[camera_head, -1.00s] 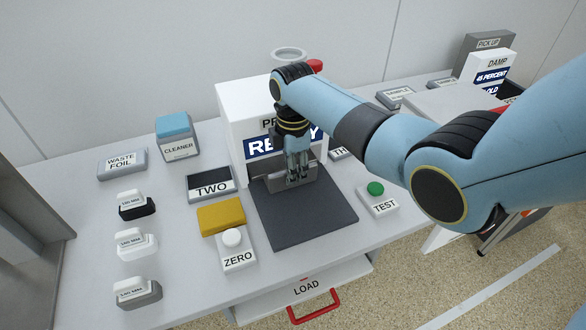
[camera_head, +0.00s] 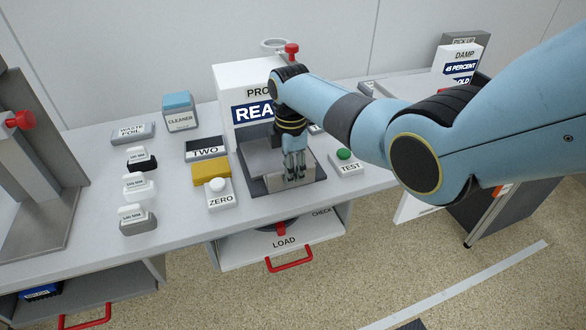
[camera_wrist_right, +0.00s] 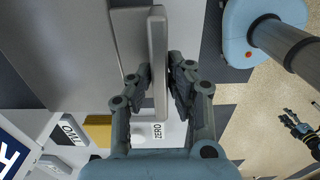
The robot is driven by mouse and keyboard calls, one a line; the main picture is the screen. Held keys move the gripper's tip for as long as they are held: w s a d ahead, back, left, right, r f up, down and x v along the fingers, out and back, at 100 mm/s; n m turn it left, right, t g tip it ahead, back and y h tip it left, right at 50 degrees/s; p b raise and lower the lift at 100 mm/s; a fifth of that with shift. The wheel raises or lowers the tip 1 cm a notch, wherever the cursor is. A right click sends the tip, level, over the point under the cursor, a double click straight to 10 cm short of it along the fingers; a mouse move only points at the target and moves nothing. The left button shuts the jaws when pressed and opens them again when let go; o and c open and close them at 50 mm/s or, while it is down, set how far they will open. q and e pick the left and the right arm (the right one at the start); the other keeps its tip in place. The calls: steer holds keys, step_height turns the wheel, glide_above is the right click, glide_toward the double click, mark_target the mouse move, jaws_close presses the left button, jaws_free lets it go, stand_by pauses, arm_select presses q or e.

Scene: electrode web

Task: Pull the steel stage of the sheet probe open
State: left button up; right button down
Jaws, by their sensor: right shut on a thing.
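The sheet probe is a white box (camera_head: 230,85) with a dark blue display, partly hidden by my right arm in the head view. Its steel stage (camera_head: 262,158) stands out in front of it over a dark grey plate (camera_head: 308,178). My right gripper (camera_head: 295,177) is shut on the stage's upright front lip, at the plate's front part. In the right wrist view, the fingers (camera_wrist_right: 158,92) close on both sides of the thin steel lip (camera_wrist_right: 157,50). Dark fingers, apparently my left gripper (camera_wrist_right: 294,124), show at the right edge there; their opening is unclear.
Left of the plate are the ZERO button (camera_head: 220,195), a yellow block (camera_head: 211,174) and the TWO block (camera_head: 206,148). The green TEST button (camera_head: 346,160) stands close on the right. Below is the LOAD drawer (camera_head: 300,240) with a red handle. Weights stand farther left.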

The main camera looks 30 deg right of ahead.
steer(key=shift+w, duration=0.35)
steer(key=c, duration=1.6)
jaws_free()
steer(key=shift+o, duration=0.2)
steer(key=shift+s, duration=0.1)
arm_select(q)
steer(key=shift+w, duration=0.95)
arm_select(e)
step_height(320, 180, up, 12)
